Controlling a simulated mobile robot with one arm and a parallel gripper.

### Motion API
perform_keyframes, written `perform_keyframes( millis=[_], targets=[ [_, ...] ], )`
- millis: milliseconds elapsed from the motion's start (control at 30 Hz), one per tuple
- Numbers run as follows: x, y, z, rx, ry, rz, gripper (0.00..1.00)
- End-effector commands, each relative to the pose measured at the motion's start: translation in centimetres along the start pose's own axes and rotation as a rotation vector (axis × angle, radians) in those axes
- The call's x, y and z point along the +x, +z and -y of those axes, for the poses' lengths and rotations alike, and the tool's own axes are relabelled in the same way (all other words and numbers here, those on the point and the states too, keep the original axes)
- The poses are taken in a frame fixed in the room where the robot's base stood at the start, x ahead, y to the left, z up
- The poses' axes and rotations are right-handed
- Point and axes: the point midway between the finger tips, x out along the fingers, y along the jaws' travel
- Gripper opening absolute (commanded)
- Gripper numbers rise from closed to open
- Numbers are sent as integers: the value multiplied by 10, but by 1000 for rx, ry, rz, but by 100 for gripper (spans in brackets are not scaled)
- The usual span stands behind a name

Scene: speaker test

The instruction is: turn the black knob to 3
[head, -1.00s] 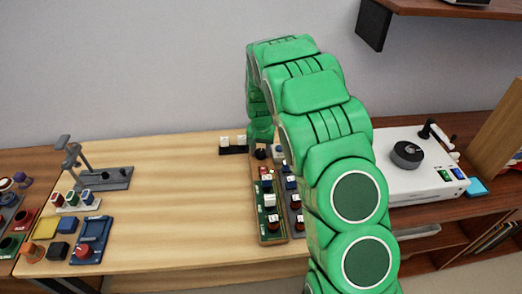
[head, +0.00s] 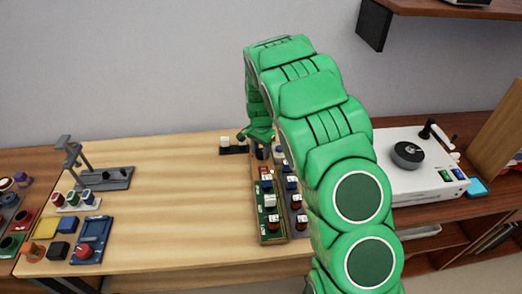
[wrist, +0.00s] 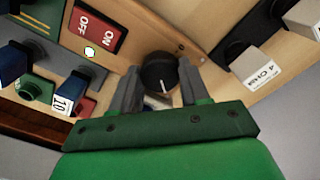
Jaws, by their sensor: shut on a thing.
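The black knob (wrist: 158,72) sits on a wooden panel in the wrist view, with a white pointer line on its face aimed toward the bottom of the picture. My gripper (wrist: 158,84) has one grey finger on each side of the knob and is shut on it. No scale figures can be read around the knob. In the head view my gripper (head: 262,149) is at the far end of the board of controls (head: 256,226), and it mostly hides the knob there.
A red ON/OFF switch (wrist: 95,27) is beside the knob, with a small round light (wrist: 89,52) near it. A labelled white block (wrist: 256,68) lies to the right. Blue and green parts crowd the left. The table's middle (head: 180,205) is clear.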

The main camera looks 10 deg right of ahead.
Motion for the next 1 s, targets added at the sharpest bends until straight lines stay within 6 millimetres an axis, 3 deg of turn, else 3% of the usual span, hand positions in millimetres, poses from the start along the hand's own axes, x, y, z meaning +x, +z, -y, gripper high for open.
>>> perform_keyframes(
  millis=[300, 333, 400, 767, 1000],
  targets=[
    [-1, 0, 1, 1, -3, -1, 15],
    [-1, 0, 1, 1, -3, -1, 50],
    [-1, 0, 1, 0, -3, -1, 56],
    [-3, 0, 0, 0, -2, -1, 56],
    [-26, -1, 1, 0, -4, -3, 56]
  ],
)
